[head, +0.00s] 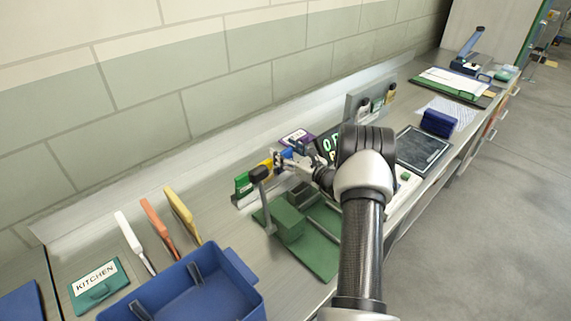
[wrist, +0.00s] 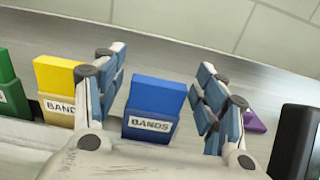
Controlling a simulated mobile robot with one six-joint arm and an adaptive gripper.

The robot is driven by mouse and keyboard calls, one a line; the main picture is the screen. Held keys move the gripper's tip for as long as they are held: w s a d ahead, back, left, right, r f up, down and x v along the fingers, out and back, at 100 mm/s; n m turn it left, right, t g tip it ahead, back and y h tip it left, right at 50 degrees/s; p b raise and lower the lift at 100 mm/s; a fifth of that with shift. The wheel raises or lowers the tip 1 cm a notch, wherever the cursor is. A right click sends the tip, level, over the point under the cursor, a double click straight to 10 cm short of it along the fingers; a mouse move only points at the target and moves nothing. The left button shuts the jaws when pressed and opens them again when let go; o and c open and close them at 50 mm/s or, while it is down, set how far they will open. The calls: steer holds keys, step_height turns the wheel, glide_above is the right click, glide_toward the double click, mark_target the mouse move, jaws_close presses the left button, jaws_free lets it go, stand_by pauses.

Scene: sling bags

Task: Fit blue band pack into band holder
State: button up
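The blue band pack (wrist: 157,95) stands upright in the wrist view, with a white BANDS label on its front. My gripper (wrist: 162,75) is open, with one finger on each side of the blue pack and a narrow visible gap at each side. In the head view the blue pack (head: 287,154) shows only as a small patch by my gripper (head: 284,163). A yellow pack (wrist: 60,78) and a green pack (wrist: 7,85) stand to its left. A pale ledge (wrist: 35,133) runs in front of these; I cannot tell whether it is the band holder.
A green board with a green block (head: 288,222) lies in front of my gripper. A blue bin (head: 205,290) and a KITCHEN plate (head: 98,286) are at lower left. A dark tablet (head: 423,149) lies to the right. The wall (head: 150,70) runs behind the counter.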

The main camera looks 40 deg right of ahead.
steer(key=c, duration=1.2)
steer(key=shift+r, duration=0.1)
